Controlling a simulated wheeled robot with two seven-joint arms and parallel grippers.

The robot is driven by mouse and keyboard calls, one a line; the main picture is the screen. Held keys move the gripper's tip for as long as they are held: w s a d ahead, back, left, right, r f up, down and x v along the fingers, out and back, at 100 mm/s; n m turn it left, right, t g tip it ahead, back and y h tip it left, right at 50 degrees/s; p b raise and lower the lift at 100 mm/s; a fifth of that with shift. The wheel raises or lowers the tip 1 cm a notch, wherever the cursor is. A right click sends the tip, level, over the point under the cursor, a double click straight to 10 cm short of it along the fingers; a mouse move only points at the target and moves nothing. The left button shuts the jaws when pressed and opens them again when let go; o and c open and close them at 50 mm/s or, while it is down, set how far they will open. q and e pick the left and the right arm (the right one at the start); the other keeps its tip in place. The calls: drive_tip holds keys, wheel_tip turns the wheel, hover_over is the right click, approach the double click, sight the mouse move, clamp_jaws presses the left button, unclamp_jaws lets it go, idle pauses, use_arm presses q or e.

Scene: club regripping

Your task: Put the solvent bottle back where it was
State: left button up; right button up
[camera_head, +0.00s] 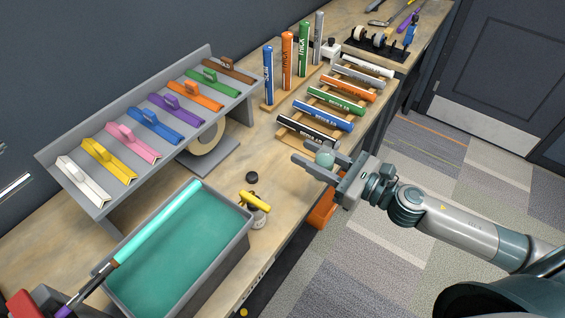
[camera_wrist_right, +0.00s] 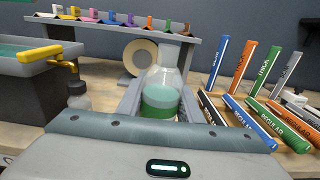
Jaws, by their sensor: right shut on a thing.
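My right gripper (camera_head: 302,152) is shut on the solvent bottle (camera_head: 324,158), a clear bottle with green liquid in its lower part. In the right wrist view the bottle (camera_wrist_right: 162,98) stands about upright between the two fingers. In the head view only its rounded pale green top shows between the fingers, and the gripper is at the bench's front edge, beside the rack of lying grips. I cannot tell how high the bottle is above the bench. My left gripper is not in view.
A grey tray with teal lining (camera_head: 240,212) holds a club with a teal grip (camera_head: 160,222) across it. The grip rack (camera_head: 282,141) and upright grips (camera_head: 287,62) stand behind.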

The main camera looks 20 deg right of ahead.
drive_tip(key=w+a+f+p, duration=0.1)
drive_tip(key=w+a+f, duration=0.1)
drive_tip(key=w+a+f+p, duration=0.1)
drive_tip(key=w+a+f, duration=0.1)
drive_tip(key=w+a, duration=0.1)
drive_tip(key=shift+w+a+f, duration=0.15)
drive_tip(key=shift+w+f, duration=0.05)
drive_tip(key=shift+w, duration=0.05)
drive_tip(key=shift+f, duration=2)
drive_tip(key=shift+f, duration=0.1)
drive_tip(key=o, duration=1.1)
drive_tip(key=shift+c, duration=0.2)
